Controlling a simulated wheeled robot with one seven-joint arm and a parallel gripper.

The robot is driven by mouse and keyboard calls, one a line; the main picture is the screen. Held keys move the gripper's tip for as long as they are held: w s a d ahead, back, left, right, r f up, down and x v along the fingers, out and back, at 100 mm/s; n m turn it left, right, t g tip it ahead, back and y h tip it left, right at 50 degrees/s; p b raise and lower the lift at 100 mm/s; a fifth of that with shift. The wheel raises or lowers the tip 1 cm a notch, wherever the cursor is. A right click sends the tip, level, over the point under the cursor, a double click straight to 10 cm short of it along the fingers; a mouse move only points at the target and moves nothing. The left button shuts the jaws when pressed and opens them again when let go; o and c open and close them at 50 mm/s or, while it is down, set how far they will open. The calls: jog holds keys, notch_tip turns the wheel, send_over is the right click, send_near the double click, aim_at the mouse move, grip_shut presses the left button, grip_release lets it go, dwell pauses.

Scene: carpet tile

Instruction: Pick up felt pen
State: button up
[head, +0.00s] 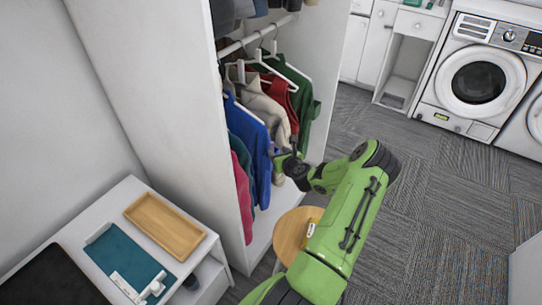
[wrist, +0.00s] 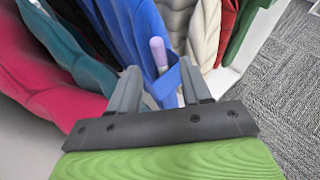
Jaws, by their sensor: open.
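A lilac rod with a rounded end, which looks like the felt pen (wrist: 158,52), sticks up out of a pocket-like fold of the blue garment (wrist: 135,30) in the wrist view. My gripper (wrist: 160,70) is open, with its grey fingers apart on either side of the pen's line. The pen shows between and beyond the fingertips, and I see no finger touching it. Its lower part is hidden in the blue cloth. In the head view my gripper (head: 281,158) is at the hanging clothes, beside the blue garment (head: 252,150); I cannot make out the pen there.
Red (head: 281,92), green and beige garments hang close by inside the white wardrobe (head: 150,90). A round wooden stool (head: 290,233) stands below my arm. A white table (head: 130,195) at left bears a wooden tray (head: 165,225). Open carpet (head: 440,190) lies at right before the washing machine (head: 480,80).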

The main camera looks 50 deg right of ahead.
aim_at(273, 147)
jog(key=b+x, duration=0.1)
jog(key=x, duration=0.4)
jog(key=shift+w+d+f+b, duration=0.1)
jog(key=shift+w+b, duration=0.2)
jog(key=shift+c, duration=0.3)
grip_shut()
